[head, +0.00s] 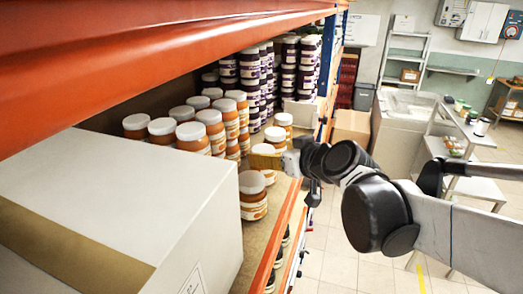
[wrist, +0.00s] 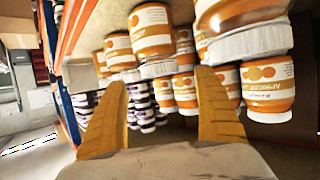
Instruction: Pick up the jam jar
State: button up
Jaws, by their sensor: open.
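Orange apricot jam jars with white lids stand in a group on the shelf in the head view. One jar (head: 253,197) stands at the near shelf edge, apart from the group, and another (head: 275,140) stands just beyond my gripper (head: 266,157). The gripper's yellow fingers are partly hidden in the head view. In the wrist view, which looks upside down, my gripper (wrist: 163,76) is open with nothing held. A jar (wrist: 151,32) appears between and beyond its fingertips, and a larger, closer jar (wrist: 242,14) is at upper right. Which jar is meant, I cannot tell.
A large white box (head: 120,205) fills the near shelf, left of the jars. An orange beam (head: 130,55) runs overhead. Purple-labelled dark jars (head: 250,72) are stacked farther back. A cardboard box (head: 350,126) stands beyond the shelf; the aisle floor (head: 335,262) at right is clear.

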aim_at(263, 149)
jog(key=p+x, duration=0.1)
jog(key=x, duration=0.4)
jog(key=shift+w+a+r, duration=0.1)
jog(key=shift+w, duration=0.1)
jog(key=shift+s, duration=0.2)
jog(key=shift+w, duration=0.1)
jog(key=c, duration=1.5)
jog(key=shift+r, duration=0.1)
jog(key=shift+r, duration=0.4)
notch_tip(263, 149, up, 3)
jog(key=shift+r, duration=0.15)
jog(key=s+d+r, duration=0.1)
jog(key=d+r, duration=0.1)
jog(key=d, duration=0.1)
jog(key=s+d+r+b, duration=0.1)
jog(key=d+r, duration=0.1)
jog(key=d, duration=0.2)
jog(key=s+d+r+b, duration=0.1)
jog(key=d+r, duration=0.1)
jog(key=d, duration=0.2)
jog(key=shift+d+r, duration=0.2)
jog(key=shift+r, duration=0.2)
